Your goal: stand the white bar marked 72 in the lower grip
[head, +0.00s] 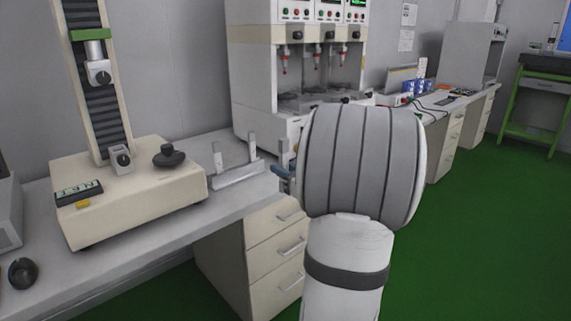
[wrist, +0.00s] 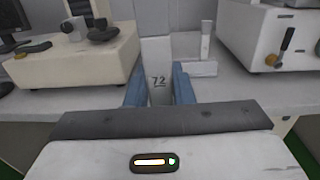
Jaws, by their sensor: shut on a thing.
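The white bar marked 72 (wrist: 156,50) is between the blue fingers of my gripper (wrist: 160,88) in the wrist view. In the head view my arm hides most of my gripper; only a bit of blue finger (head: 281,172) shows. The lower grip (head: 121,158) is a small pale block with a dark knob on the testing machine's base (head: 150,205), at the left. It also shows in the wrist view (wrist: 73,28), left of the bar and apart from it.
The upper grip (head: 98,73) hangs on the column above the lower grip. A dark knob (head: 168,156) stands on the base. A pale rack with two posts (head: 237,175) lies between the machine and my gripper. A larger tester (head: 255,60) stands behind.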

